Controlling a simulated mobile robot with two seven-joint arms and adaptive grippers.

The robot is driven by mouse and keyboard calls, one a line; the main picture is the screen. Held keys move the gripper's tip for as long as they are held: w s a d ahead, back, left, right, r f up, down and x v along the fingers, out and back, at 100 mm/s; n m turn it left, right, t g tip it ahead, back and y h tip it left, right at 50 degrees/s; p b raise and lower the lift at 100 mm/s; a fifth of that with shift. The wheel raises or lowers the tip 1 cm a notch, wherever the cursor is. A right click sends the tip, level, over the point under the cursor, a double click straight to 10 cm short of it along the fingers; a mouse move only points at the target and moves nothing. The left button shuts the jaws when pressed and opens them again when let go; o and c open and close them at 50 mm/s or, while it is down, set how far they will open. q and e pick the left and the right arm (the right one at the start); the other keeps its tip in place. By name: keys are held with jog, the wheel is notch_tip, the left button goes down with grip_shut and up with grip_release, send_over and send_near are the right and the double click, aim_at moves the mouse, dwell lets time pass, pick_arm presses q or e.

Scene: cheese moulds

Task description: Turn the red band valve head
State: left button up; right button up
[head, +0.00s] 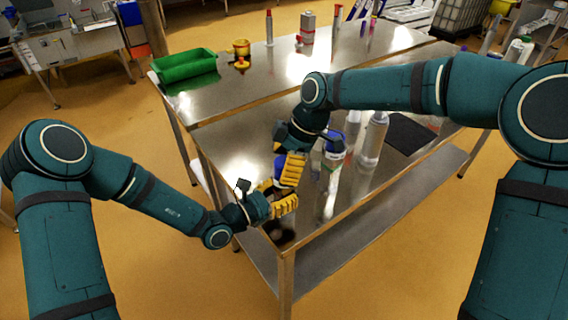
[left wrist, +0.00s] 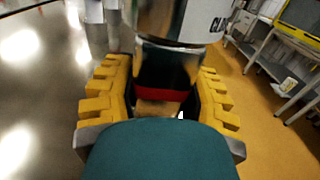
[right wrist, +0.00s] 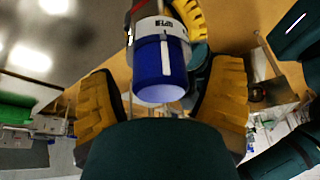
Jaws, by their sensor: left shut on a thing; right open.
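The valve shows in the left wrist view as a shiny metal cylinder (left wrist: 185,22) with dark lettering and a red band (left wrist: 165,93) near its lower end. My left gripper (head: 276,198) is shut on it, with yellow fingers on both sides of the red-banded part. In the right wrist view its other end is a blue head (right wrist: 160,72) with a white lettered collar (right wrist: 160,27). My right gripper (head: 289,170) is open, its fingers on either side of the blue head with visible gaps. In the head view the grippers hide most of the valve.
Close behind the grippers stand a blue-and-white bottle (head: 334,150) and a clear bottle (head: 374,137). A dark mat (head: 408,134) lies to their right. A green bin (head: 184,66) and a yellow-red container (head: 241,50) stand on the far table. The near table's corner lies below my left gripper.

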jog(key=c, duration=1.2)
jog(key=shift+m, duration=0.4)
jog(key=m+t, duration=0.1)
jog(key=m, duration=0.3)
jog(key=shift+t, duration=0.4)
jog(key=m, duration=0.2)
jog(key=m+t, duration=0.1)
jog(key=m, duration=0.1)
jog(key=shift+t+h, duration=0.3)
jog(key=shift+h, duration=0.1)
jog(key=m+t+h, duration=0.1)
jog(key=m, duration=0.4)
jog(key=shift+w+m+t+h, duration=0.15)
jog(key=shift+m+h, duration=0.3)
jog(key=shift+m, duration=0.55)
jog(key=shift+s+m+t+h, duration=0.1)
jog(key=shift+m+t+h, duration=0.25)
jog(key=shift+m, duration=0.65)
jog(key=shift+d, duration=0.1)
